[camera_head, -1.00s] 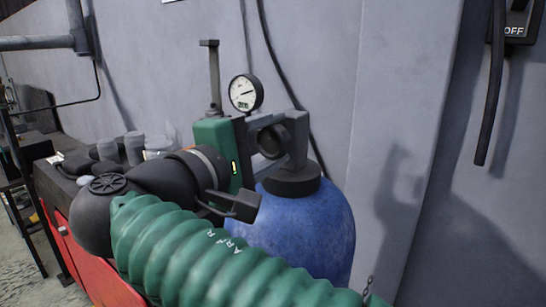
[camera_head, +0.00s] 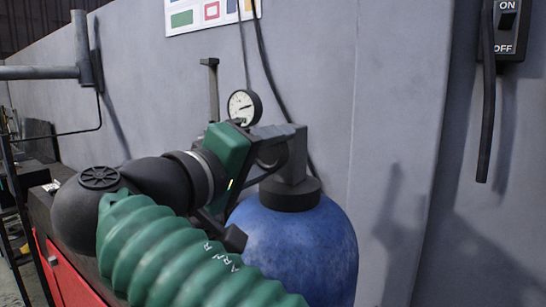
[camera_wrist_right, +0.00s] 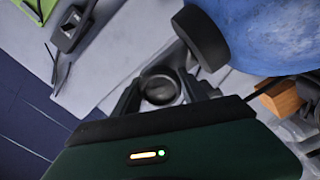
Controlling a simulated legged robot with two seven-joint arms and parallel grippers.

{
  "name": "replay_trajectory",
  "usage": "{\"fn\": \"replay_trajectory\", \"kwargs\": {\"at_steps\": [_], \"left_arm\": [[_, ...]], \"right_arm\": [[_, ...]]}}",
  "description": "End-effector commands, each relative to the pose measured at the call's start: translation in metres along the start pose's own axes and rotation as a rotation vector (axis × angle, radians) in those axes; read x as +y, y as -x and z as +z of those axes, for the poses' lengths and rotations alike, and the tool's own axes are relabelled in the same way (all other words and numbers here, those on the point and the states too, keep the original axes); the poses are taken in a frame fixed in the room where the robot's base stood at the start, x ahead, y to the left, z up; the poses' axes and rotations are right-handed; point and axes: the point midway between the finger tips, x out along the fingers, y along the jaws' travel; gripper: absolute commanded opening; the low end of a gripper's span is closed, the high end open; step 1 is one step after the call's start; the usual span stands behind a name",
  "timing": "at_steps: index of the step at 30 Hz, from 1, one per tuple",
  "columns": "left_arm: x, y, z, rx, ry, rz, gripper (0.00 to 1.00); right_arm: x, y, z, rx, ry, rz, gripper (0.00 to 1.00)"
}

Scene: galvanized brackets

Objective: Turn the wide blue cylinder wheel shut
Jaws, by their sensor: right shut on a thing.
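The wide blue cylinder (camera_head: 305,250) stands upright against the grey wall, with a black collar and a grey valve block (camera_head: 293,160) on top. It also shows at the upper right of the wrist view (camera_wrist_right: 275,35). My right gripper (camera_head: 268,165) is at the valve block, its green housing tilted. In the wrist view its dark fingers (camera_wrist_right: 161,90) are on either side of the round valve wheel (camera_wrist_right: 159,89), shut on it. In the head view the gripper hides most of the wheel. My left gripper is not in view.
A pressure gauge (camera_head: 243,106) sits just behind the gripper. A black hose or cable runs down the wall behind the valve. A red cabinet (camera_head: 70,272) stands at lower left.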

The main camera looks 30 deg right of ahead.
Motion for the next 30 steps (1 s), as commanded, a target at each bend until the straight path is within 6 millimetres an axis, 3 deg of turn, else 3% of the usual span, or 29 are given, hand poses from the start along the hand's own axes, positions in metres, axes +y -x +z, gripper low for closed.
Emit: {"fn": "replay_trajectory", "kwargs": {"at_steps": [12,13,18,26,30], "left_arm": [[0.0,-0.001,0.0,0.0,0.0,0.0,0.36],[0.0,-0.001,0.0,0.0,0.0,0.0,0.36],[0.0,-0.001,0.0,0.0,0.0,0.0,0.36],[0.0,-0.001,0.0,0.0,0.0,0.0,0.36],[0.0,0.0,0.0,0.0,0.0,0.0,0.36]], "right_arm": [[-0.005,0.001,0.0,0.0,-0.004,-0.01,0.1],[-0.005,0.001,0.0,0.0,-0.004,-0.01,0.52],[-0.004,0.001,0.0,0.0,-0.005,-0.008,0.72],[-0.001,0.001,0.0,0.001,-0.008,-0.005,0.72],[-0.002,0.014,-0.002,0.004,-0.007,-0.005,0.72]]}}
